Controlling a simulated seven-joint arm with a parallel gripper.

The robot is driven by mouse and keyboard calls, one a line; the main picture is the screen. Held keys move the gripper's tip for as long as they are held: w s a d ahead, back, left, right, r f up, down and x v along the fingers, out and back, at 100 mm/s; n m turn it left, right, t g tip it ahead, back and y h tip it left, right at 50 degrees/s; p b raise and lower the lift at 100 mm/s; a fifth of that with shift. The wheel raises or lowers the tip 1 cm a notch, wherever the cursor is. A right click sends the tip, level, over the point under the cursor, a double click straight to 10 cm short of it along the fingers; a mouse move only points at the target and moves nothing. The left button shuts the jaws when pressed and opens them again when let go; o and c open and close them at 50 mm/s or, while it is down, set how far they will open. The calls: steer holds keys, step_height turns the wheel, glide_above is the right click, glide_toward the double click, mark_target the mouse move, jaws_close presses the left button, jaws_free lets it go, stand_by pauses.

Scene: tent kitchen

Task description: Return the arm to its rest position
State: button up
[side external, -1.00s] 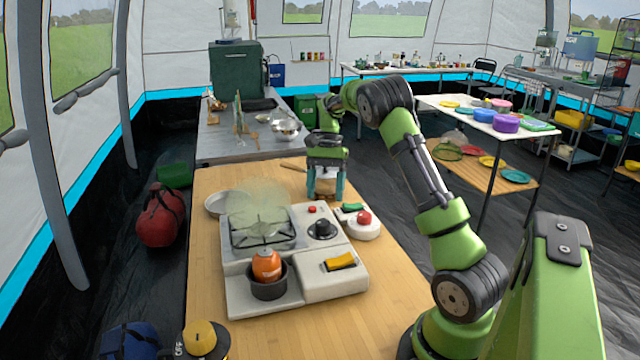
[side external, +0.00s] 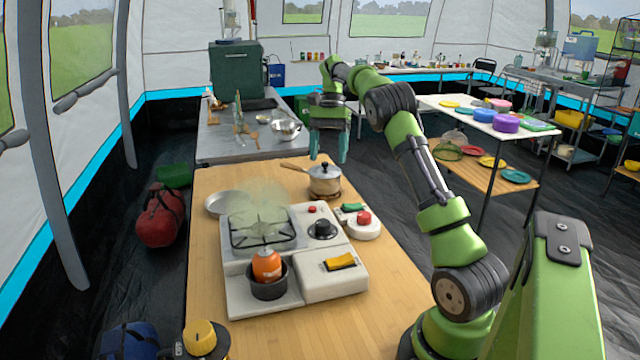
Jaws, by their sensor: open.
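My gripper (side external: 329,157) is open and empty, with its fingers pointing down. It is in the air above and slightly behind a small lidded pot (side external: 324,180). The pot stands upright on a round brown trivet (side external: 326,193) on the wooden table, its handle pointing left. A clear gap shows between the fingertips and the pot lid.
A camping stove (side external: 330,285) stands on the wooden table (side external: 400,300), with an orange canister (side external: 266,266) in a dark pot and haze over its burner. A device with a red button (side external: 363,219) and a plate (side external: 224,203) are nearby. A metal counter (side external: 220,145) adjoins behind.

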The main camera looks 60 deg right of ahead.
steer(key=s+a+n+t, duration=0.3)
steer(key=s+a+n, duration=0.1)
steer(key=a, duration=0.6)
steer(key=s+a+r+n+t+h, duration=0.1)
steer(key=s+a+n, duration=0.3)
steer(key=a, duration=0.7)
steer(key=s+a+r+n+t+h, duration=0.1)
steer(key=s+a+n+t, duration=0.3)
steer(key=a, duration=0.6)
steer(key=s, duration=0.2)
steer(key=shift+s+a+t, duration=0.3)
